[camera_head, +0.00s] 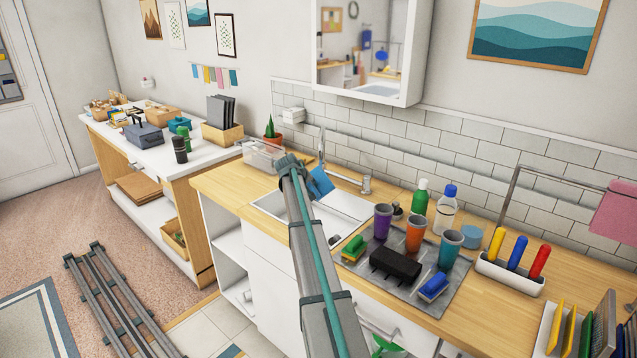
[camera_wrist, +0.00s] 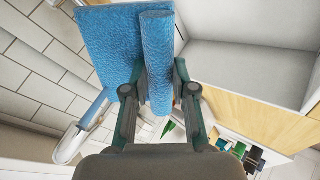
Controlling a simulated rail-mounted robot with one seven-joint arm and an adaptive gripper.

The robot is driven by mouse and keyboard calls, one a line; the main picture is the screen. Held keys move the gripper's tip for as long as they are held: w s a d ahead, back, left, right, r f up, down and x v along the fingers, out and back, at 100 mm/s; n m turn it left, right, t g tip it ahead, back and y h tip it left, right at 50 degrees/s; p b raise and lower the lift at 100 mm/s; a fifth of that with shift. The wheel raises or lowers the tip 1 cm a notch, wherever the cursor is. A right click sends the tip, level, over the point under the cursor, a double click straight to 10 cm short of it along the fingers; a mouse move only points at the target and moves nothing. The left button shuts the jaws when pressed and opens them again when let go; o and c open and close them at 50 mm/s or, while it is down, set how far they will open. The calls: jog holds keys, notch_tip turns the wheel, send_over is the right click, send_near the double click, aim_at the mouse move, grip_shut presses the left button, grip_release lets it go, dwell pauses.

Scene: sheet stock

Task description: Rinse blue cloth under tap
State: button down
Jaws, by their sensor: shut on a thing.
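The blue cloth (camera_head: 321,184) is held by my gripper (camera_head: 303,177) over the sink (camera_head: 345,208). In the wrist view the cloth (camera_wrist: 108,42) is a flat textured sheet with a thick fold, and the fingers of my gripper (camera_wrist: 158,72) are shut on it. The tap (camera_head: 322,148) stands behind the sink, close to the cloth. In the wrist view the tap's pale spout (camera_wrist: 72,143) is at the lower left. A bright blue streak (camera_wrist: 94,108), which looks like running water, reaches from it towards the cloth's edge. My arm hides part of the sink.
A grey mat (camera_head: 452,290) right of the sink bears cups, sponges and a black item. Bottles (camera_head: 446,207) stand behind it. A mirror cabinet (camera_head: 413,60) hangs above.

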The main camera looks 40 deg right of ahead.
jog(key=a, duration=0.1)
jog(key=s+a, duration=0.1)
jog(key=a, duration=0.1)
jog(key=s+a, duration=0.1)
jog(key=shift+s+a, duration=0.25)
dwell(0.4)
jog(key=shift+a+r, duration=0.1)
jog(key=shift+r, duration=0.05)
dwell(1.2)
jog(key=p+v, duration=0.2)
jog(key=v, duration=0.6)
dwell(0.5)
jog(key=shift+r, duration=0.1)
